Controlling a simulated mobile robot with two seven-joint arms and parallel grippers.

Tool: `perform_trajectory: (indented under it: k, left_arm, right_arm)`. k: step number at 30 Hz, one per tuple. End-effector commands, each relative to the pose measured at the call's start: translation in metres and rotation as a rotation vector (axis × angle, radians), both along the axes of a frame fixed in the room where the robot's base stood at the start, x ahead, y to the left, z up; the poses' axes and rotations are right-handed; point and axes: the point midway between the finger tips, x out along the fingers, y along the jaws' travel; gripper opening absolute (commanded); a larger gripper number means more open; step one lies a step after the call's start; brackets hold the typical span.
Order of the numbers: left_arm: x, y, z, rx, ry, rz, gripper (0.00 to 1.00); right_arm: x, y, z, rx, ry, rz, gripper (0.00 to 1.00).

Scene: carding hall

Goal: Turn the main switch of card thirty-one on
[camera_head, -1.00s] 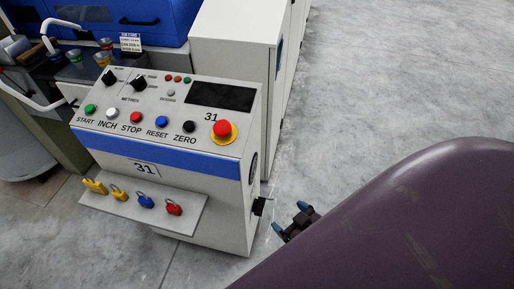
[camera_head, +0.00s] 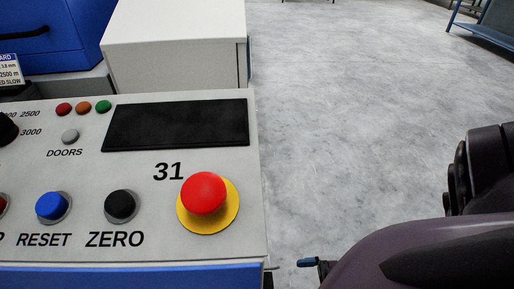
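The console of card thirty-one (camera_head: 170,230) fills the left of the head view, its top face marked 31. A thin dark bit (camera_head: 270,268) sticks out at its right side near the bottom edge; it may be part of the black switch handle, but the side face is hidden from here. My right gripper (camera_head: 307,263) shows only as a blue-tipped dark finger at the bottom, right of the console and apart from it. My purple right arm hides the rest, so its opening cannot be told. My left gripper is out of view.
The console top carries a red mushroom button (camera_head: 204,193) on a yellow disc, a black ZERO button (camera_head: 121,205), a blue RESET button (camera_head: 52,206) and a dark display (camera_head: 177,125). A white cabinet (camera_head: 175,50) stands behind. Grey floor (camera_head: 340,130) to the right is clear.

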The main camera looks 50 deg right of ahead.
Motion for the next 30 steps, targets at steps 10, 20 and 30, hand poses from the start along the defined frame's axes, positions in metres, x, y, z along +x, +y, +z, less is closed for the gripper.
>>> perform_trajectory:
  k: [10,20,30]
  left_arm:
    - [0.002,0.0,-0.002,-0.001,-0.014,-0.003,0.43]
    - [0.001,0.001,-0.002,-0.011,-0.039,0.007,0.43]
    - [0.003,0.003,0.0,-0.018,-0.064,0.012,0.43]
  right_arm:
    - [0.012,0.011,-0.008,0.027,-0.007,0.044,1.0]
    - [0.053,0.047,-0.009,0.028,-0.007,0.044,1.0]
    - [0.078,0.068,-0.008,0.026,-0.006,0.043,1.0]
